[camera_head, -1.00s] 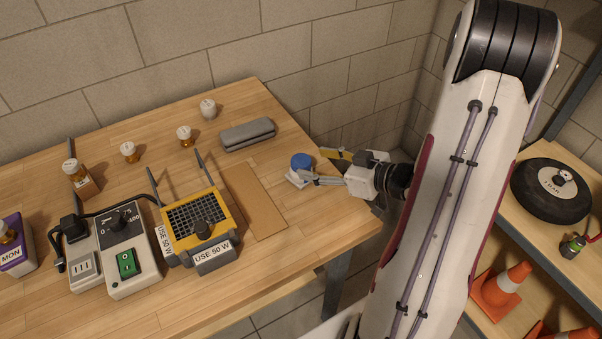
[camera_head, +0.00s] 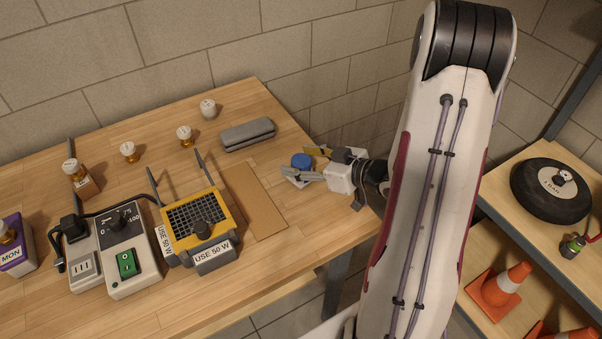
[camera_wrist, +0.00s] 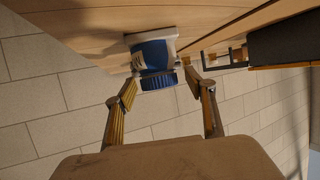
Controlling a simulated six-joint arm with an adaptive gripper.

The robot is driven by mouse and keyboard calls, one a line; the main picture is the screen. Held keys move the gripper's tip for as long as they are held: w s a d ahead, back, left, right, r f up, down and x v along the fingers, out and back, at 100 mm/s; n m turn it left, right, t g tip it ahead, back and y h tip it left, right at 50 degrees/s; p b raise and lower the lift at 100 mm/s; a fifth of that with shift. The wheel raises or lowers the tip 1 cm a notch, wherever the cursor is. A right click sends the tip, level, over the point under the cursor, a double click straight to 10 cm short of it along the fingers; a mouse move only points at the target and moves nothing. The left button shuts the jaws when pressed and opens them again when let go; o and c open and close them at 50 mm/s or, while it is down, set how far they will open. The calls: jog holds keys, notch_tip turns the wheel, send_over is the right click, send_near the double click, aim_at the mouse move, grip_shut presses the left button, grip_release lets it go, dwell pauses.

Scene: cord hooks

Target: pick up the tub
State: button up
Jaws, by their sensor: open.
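The tub is small and blue with a white base. In the head view the tub (camera_head: 301,161) stands near the right end of the wooden workbench. The wrist view also shows the tub (camera_wrist: 155,57), ahead of and between my fingertips. My gripper (camera_head: 312,163) is open, low at the bench's right edge, with one finger on each side of the tub's near part. In the wrist view my gripper (camera_wrist: 159,83) shows a gap between both fingers. I cannot tell whether either finger touches the tub. Part of the tub's lower side is hidden by a finger in the head view.
A grey case (camera_head: 247,134) lies on the bench behind and left of the tub. A brown strip (camera_head: 257,199) lies flat to its left. A yellow-framed device (camera_head: 198,217) stands further left. A brick wall is close behind. A shelf with orange cones (camera_head: 500,291) stands at right.

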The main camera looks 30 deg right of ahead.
aim_at(301, 160)
dwell(0.5)
grip_shut()
jog(key=shift+r, duration=0.15)
jog(key=shift+r, duration=4.85)
